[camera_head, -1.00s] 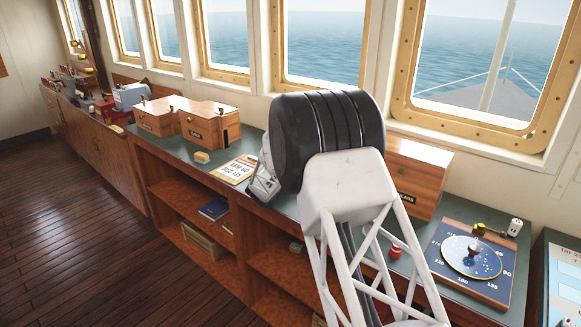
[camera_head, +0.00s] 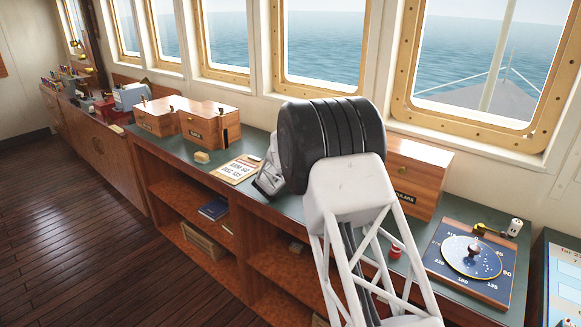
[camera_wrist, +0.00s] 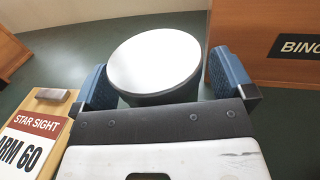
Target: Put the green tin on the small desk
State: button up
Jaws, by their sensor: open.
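A round tin (camera_wrist: 155,62) with a pale, shiny lid and a dark green side stands on the green counter top in the wrist view. My gripper (camera_wrist: 165,82) is open, with one blue finger pad at the left of the tin and the other at the right. I cannot tell whether either pad touches it. In the head view the tin is hidden behind my arm, and only part of my gripper (camera_head: 268,178) shows beside the black wrist joint. I cannot tell which surface is the small desk.
A "STAR SIGHT" clipboard (camera_wrist: 35,135) lies left of my gripper. A wooden box (camera_wrist: 275,45) stands close at its right. Farther left are two wooden boxes (camera_head: 205,124) and a small yellowish block (camera_head: 202,157). A blue chart board (camera_head: 470,262) and a red item (camera_head: 395,250) lie at right.

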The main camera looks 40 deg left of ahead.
jog(key=c, duration=1.1)
jog(key=shift+r, duration=0.2)
jog(key=shift+r, duration=4.8)
